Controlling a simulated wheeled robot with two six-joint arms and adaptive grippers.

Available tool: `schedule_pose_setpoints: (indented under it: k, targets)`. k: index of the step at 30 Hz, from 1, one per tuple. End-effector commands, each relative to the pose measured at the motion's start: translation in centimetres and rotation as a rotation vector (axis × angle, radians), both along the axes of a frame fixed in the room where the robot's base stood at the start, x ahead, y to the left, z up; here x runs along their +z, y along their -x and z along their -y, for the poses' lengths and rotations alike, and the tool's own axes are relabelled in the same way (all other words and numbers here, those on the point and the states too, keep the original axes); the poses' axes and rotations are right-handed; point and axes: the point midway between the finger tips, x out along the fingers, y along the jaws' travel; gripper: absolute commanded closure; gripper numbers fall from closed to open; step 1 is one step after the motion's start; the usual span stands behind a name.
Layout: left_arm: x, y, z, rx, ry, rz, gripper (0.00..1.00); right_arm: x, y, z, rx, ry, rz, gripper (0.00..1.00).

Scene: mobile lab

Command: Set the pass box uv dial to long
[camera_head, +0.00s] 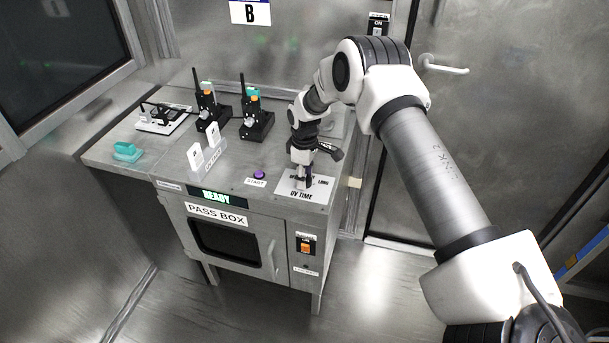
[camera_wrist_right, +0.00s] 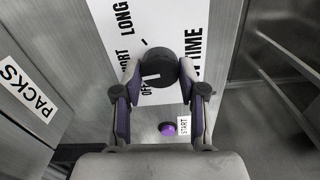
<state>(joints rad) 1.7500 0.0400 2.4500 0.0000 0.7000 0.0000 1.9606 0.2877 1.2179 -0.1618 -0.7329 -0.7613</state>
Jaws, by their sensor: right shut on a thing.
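The pass box (camera_head: 226,238) stands in the middle of the head view, with a lit READY display (camera_head: 216,196). Its UV TIME plate (camera_head: 318,190) is on the right of the top. In the wrist view the black round UV dial (camera_wrist_right: 166,64) sits on this white plate, with OFF, SHORT and LONG printed around it. A pale mark on the dial appears to face the OFF and SHORT side, away from LONG. My right gripper (camera_head: 303,180) points down at the plate. Its fingers (camera_wrist_right: 160,76) are closed on the dial from both sides. My left gripper is not in view.
A purple START button (camera_head: 259,174) is beside the plate. White cards in a holder (camera_head: 205,150), two black radios (camera_head: 256,122), a white device (camera_head: 161,118) and a teal item (camera_head: 127,151) are on the top further left. An orange switch (camera_head: 306,247) is on the front.

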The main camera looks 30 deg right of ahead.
Motion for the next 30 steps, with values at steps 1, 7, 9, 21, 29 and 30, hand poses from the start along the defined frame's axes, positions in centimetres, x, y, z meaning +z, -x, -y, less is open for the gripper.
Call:
schedule_pose_setpoints:
  k: [1, 7, 9, 21, 29, 30]
  targets:
    - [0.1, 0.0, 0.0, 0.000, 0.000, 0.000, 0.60, -0.5, 0.5, -0.1, -0.040, -0.003, -0.015, 0.94]
    - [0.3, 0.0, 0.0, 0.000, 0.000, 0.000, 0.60, -0.5, 0.5, -0.1, -0.230, -0.002, -0.015, 0.94]
    - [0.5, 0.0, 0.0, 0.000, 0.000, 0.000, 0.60, -0.5, 0.5, -0.1, -0.296, -0.001, -0.016, 0.94]
    - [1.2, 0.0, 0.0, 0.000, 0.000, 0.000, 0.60, -0.4, 0.5, -0.1, -0.676, 0.001, -0.015, 0.94]
    - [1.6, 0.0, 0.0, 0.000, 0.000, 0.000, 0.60, -0.4, 0.4, 0.0, -0.909, 0.001, -0.013, 0.94]
    - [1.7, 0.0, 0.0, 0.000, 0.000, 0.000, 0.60, -0.4, 0.4, 0.0, -0.940, 0.001, -0.013, 0.94]
